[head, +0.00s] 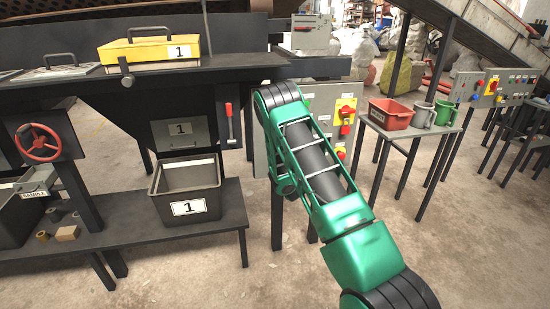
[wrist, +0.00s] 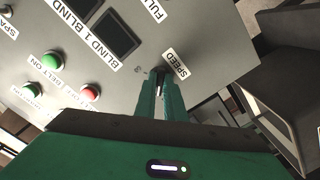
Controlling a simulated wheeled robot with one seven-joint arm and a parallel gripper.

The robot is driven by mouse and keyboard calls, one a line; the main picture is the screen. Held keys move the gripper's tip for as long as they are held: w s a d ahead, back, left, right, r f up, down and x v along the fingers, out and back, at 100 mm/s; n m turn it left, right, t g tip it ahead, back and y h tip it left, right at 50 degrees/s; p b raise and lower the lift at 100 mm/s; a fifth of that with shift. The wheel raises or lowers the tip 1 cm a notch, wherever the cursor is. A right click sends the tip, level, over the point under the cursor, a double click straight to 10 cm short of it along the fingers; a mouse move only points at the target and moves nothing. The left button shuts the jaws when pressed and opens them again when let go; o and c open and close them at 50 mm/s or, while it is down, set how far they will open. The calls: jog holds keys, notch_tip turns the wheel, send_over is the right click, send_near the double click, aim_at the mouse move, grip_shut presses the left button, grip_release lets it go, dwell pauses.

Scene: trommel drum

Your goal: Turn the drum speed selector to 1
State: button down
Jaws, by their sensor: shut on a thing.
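The drum speed selector (wrist: 159,70) is a small dark knob beside the SPEED label (wrist: 176,63) on a grey control panel (wrist: 130,75) in the wrist view. My gripper (wrist: 160,82) is shut on it, with the two green fingers close together at the panel face. The fingers cover most of the knob, and I cannot read its position or any number marks. In the head view my green arm reaches towards a grey panel (head: 321,103) and hides the knob and my gripper.
Green buttons (wrist: 53,60) and a red button (wrist: 90,92) sit left of the fingers in the wrist view. In the head view a yellow-and-red switch (head: 346,111) is right of my arm. A table with a red bin (head: 390,113) stands farther right; open floor lies in front.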

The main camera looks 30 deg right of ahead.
jog(key=shift+a+n, duration=0.2)
jog(key=shift+n, duration=1.5)
jog(key=c, duration=1.9)
grip_release()
jog(key=shift+w, duration=0.1)
jog(key=shift+c, duration=0.2)
jog(key=shift+o, duration=0.5)
jog(key=shift+d, duration=0.1)
jog(key=v, duration=1)
jog(key=shift+s, duration=0.35)
